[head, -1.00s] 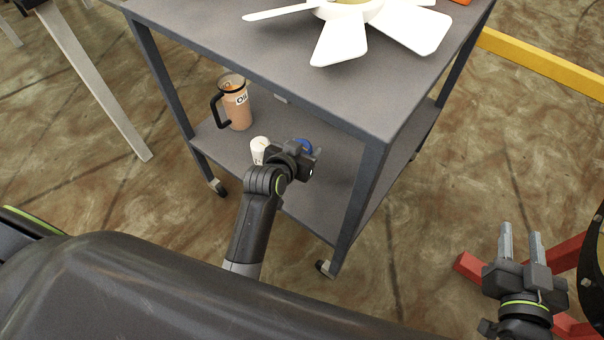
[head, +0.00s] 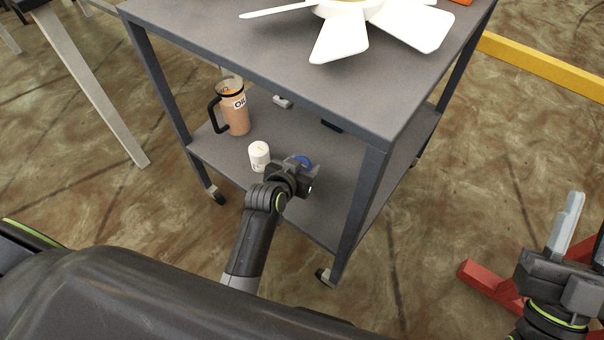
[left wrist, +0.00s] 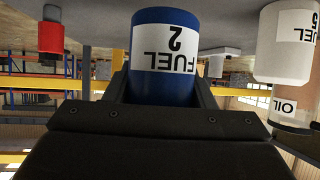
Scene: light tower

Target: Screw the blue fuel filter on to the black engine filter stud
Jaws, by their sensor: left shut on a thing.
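The blue fuel filter, with a white band reading "FUEL 2", stands on the lower shelf of a grey cart. Only its blue top (head: 303,161) shows in the head view. In the left wrist view the blue filter (left wrist: 165,85) appears upside down between the fingers. My left gripper (head: 302,172) is shut on it; the wrist view shows the fingers (left wrist: 164,90) on either side. My right gripper (head: 583,235) is open and empty at the right edge, over the floor. The black engine filter stud is not in view.
A white filter (head: 259,156) stands just left of my left gripper, with a tan oil jug (head: 232,107) behind it. The cart's top (head: 240,50) overhangs the shelf and carries a white fan (head: 350,20). A cart leg (head: 360,210) stands close right. Red legs (head: 490,288) lie near my right gripper.

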